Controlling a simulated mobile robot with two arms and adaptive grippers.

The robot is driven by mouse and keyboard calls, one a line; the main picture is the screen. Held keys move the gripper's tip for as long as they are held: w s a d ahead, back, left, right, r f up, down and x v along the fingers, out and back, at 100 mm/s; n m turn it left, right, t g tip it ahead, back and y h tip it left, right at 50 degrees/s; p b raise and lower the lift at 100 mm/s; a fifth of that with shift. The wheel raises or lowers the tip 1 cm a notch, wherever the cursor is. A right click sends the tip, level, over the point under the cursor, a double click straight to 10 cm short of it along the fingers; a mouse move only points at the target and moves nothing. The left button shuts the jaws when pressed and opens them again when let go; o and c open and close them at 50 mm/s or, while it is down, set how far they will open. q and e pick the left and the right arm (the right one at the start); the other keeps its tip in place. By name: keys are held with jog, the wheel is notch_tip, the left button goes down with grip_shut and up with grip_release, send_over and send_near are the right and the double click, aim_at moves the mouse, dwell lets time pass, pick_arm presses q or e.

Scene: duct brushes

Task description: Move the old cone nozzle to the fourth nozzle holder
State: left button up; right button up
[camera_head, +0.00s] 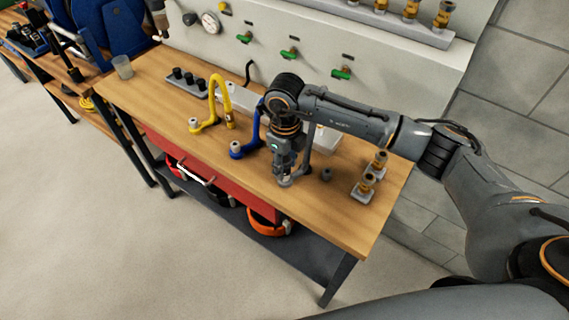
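My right gripper (285,178) points down at the front of the wooden workbench, over the light end fitting of a grey curved pipe (308,152). The fingers overlap the fitting, so I cannot tell whether they grip anything. A yellow curved pipe (216,95) and a blue one (254,133) stand to the left, each with a light-tipped front end. A grey rack (206,95) at the left back carries several dark cylindrical pieces. A small dark grey piece (326,174) stands alone right of the gripper. I cannot tell which piece is the old cone nozzle. My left gripper is not seen.
A grey block with brass fittings (362,194) stands at the bench's right end. A translucent cup (122,67) stands at the left end. The wall panel (310,25) behind has green-handled valves and a gauge. The bench's front right corner (345,232) is clear.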

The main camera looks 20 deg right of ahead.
grip_shut()
jog(key=shift+r, duration=0.1)
jog(key=shift+w+r+p, duration=0.1)
jog(key=shift+r+p, duration=0.2)
jog(key=shift+r, duration=0.7)
jog(key=shift+r+p, duration=1.15)
jog(key=shift+r, duration=0.8)
